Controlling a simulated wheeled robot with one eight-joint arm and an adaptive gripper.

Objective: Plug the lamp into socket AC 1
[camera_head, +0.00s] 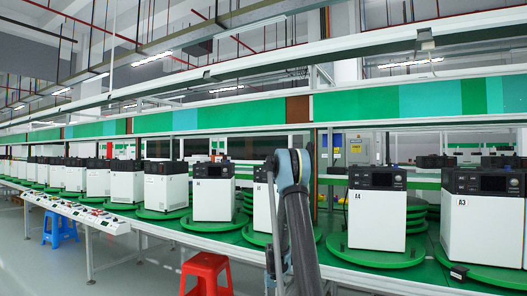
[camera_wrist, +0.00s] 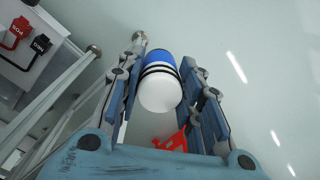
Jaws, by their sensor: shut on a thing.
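My gripper (camera_wrist: 166,62) is shut on a blue-and-white cylinder (camera_wrist: 160,85) with black bands, its white rounded end facing the wrist camera. The fingers lie along both sides of it; its far end points away. I take it for the lamp, but no plug or cord can be made out. A white panel (camera_wrist: 25,75) at the upper left of the wrist view carries a red block (camera_wrist: 18,28) and a black block (camera_wrist: 40,44) with blurred lettering. In the head view, white socket panels (camera_head: 100,224) line the bench's front edge; AC 1 cannot be read.
White machines with black tops (camera_head: 376,210) stand on green turntables (camera_head: 376,252) along the line. A red stool (camera_head: 206,272) and a blue stool (camera_head: 60,228) stand before the bench. Metal legs (camera_wrist: 70,72) lie left of my gripper. Open floor lies to its right.

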